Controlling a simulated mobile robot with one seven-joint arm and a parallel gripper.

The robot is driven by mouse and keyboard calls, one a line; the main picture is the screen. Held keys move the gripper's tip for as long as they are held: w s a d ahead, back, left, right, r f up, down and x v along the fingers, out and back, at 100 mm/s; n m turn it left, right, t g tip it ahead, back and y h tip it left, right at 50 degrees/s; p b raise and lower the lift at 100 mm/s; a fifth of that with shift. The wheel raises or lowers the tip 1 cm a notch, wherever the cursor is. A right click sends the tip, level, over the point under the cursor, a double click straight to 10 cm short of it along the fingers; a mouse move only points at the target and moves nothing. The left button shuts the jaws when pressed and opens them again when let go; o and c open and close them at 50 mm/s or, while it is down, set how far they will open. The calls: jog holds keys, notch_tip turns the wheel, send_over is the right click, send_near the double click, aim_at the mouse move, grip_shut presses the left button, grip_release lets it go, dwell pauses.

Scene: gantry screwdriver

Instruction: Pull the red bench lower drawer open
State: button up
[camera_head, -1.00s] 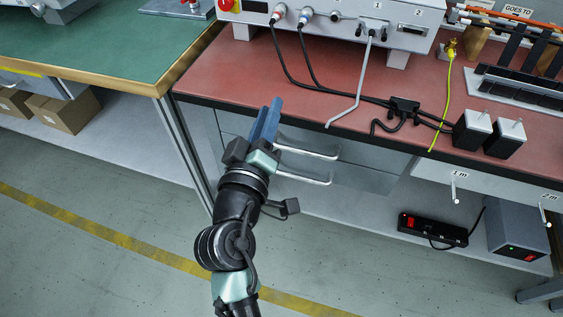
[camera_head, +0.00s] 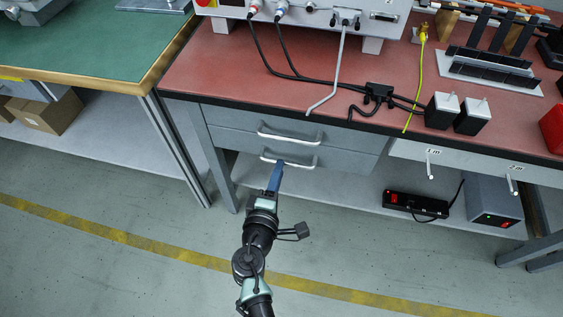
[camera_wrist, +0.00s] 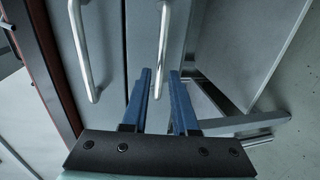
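The red bench (camera_head: 190,75) has two grey drawers under its left part, both looking shut. The lower drawer (camera_head: 345,165) has a silver bar handle (camera_head: 301,165), below the upper drawer's handle (camera_head: 300,138). My gripper (camera_head: 279,172) is in front of the lower handle, pointing at it, and its fingers partly overlap the handle there. In the wrist view my gripper's blue fingers (camera_wrist: 160,88) are apart, with the lower handle (camera_wrist: 163,45) lined up in the gap between them. I cannot tell whether they touch it. The upper handle (camera_wrist: 80,50) is left of the fingers.
A bench leg (camera_head: 222,180) stands left of the drawers. A lower shelf holds a black power strip (camera_head: 415,205) and a grey box (camera_head: 492,200). A green bench (camera_head: 95,45) adjoins on the left. The floor in front is clear.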

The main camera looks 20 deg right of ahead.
jog(key=shift+b+x, duration=0.35)
jog(key=shift+x, duration=1.75)
jog(key=shift+c, duration=0.2)
grip_shut()
